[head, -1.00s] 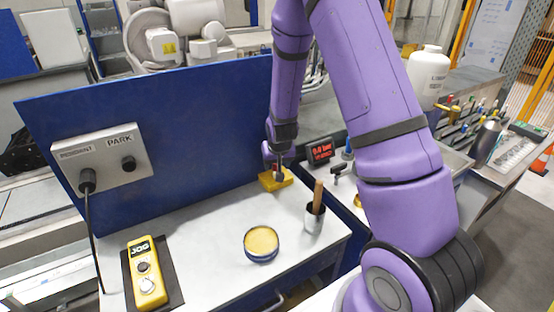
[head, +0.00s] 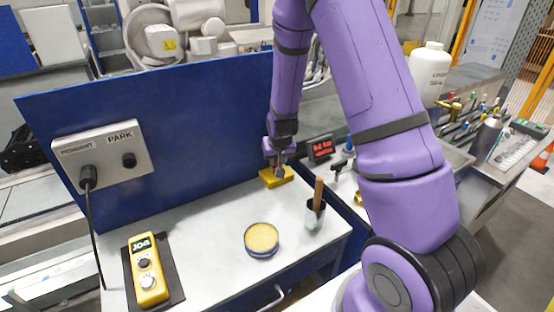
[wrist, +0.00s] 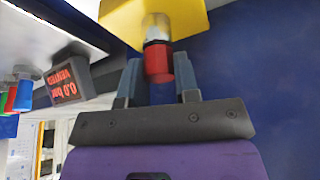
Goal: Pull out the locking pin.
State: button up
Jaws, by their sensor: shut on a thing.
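The locking pin (wrist: 158,62) has a red grip and a bright metal collar, and it stands in a yellow block (wrist: 190,20) in the wrist view. My gripper (wrist: 158,78) has its two grey fingers on either side of the red grip and is shut on it. In the head view the yellow block (head: 277,178) sits on the bench against the blue panel, with my gripper (head: 279,168) right at it. There the pin is mostly hidden by my fingers. The collar still meets the block.
A small display (head: 321,148) reading 0.0 bar stands right of the block. The blue panel (head: 200,130) rises close behind.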

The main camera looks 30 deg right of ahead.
jog(key=shift+r, duration=0.3)
jog(key=shift+r, duration=2.25)
jog(key=shift+r, duration=0.1)
jog(key=shift+a, duration=0.1)
